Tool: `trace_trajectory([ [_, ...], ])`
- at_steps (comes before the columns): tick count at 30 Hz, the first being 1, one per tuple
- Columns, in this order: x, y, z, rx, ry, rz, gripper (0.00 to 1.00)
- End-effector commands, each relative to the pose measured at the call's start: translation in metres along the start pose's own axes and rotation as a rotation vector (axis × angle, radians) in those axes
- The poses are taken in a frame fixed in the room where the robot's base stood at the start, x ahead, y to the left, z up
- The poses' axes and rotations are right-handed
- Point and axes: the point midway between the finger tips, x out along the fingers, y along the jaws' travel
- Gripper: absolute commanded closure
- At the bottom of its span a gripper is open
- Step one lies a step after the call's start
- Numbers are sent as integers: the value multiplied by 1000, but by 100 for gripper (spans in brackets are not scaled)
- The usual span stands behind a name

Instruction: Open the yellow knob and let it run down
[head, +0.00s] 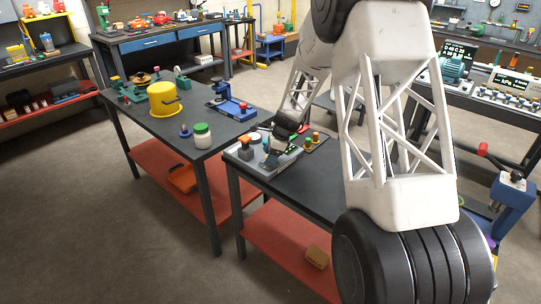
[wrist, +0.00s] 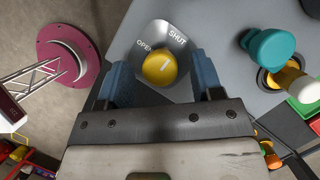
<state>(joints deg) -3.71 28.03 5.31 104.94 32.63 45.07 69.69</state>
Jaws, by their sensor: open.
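In the wrist view, the yellow knob (wrist: 159,69) sits on a grey plate marked OPEN on the left and SHUT on the right. A short white mark on the knob appears to lean toward SHUT. My gripper (wrist: 163,74) is open, with one blue finger on each side of the knob. I cannot tell whether either finger touches it. In the head view, my gripper (head: 277,150) is over the grey panel at the corner of the near table, and the yellow knob is not discernible there.
A teal knob (wrist: 268,48) and a white-and-amber piece (wrist: 290,80) stand right of the gripper. An orange-topped piece (head: 245,141) is on the panel's left. A yellow bucket (head: 163,101) and white jar (head: 202,136) stand on the neighbouring table. The near table's front surface (head: 310,190) looks clear.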

Motion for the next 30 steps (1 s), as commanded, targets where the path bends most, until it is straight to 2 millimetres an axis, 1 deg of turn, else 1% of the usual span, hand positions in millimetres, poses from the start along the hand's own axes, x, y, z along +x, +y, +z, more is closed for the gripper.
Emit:
trace_trajectory([
  [3,0,0,0,0,0,0,40],
  [4,0,0,0,0,0,0,43],
  [12,0,0,0,0,0,0,84],
  [13,0,0,0,0,0,0,88],
  [23,-1,0,0,-28,0,12,88],
  [30,0,-1,0,-126,0,52,88],
])
